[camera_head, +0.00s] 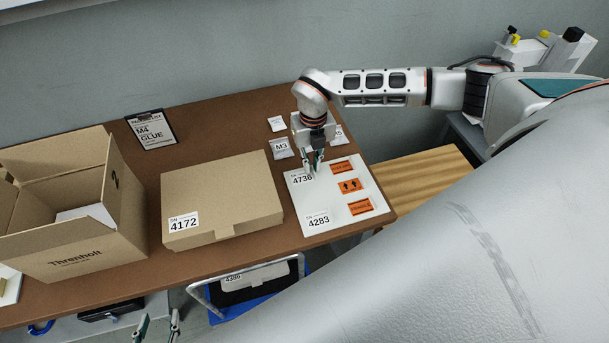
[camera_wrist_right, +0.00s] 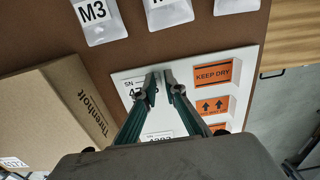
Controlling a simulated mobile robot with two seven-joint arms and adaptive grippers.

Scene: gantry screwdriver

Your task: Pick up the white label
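Two white labels lie on a white sheet (camera_head: 334,191): one reading 4736 (camera_head: 302,179), the other 4283 (camera_head: 318,220). My right gripper (camera_head: 313,170) points down at the 4736 label. In the right wrist view its fingertips (camera_wrist_right: 160,74) are close together over the right part of that label (camera_wrist_right: 134,88) and hide some of its digits. Whether they pinch it cannot be told. A third white label reading 4172 (camera_head: 183,223) is on the closed carton (camera_head: 220,190). My left gripper (camera_head: 158,328) is at the bottom edge, fingers apart and empty.
Orange stickers (camera_head: 349,186) line the sheet's right side. White packets, one marked M3 (camera_head: 281,147), lie behind it. An open carton (camera_head: 118,205) stands at left, a clipboard (camera_head: 151,129) behind. A blue crate (camera_head: 255,299) is below the table's front edge.

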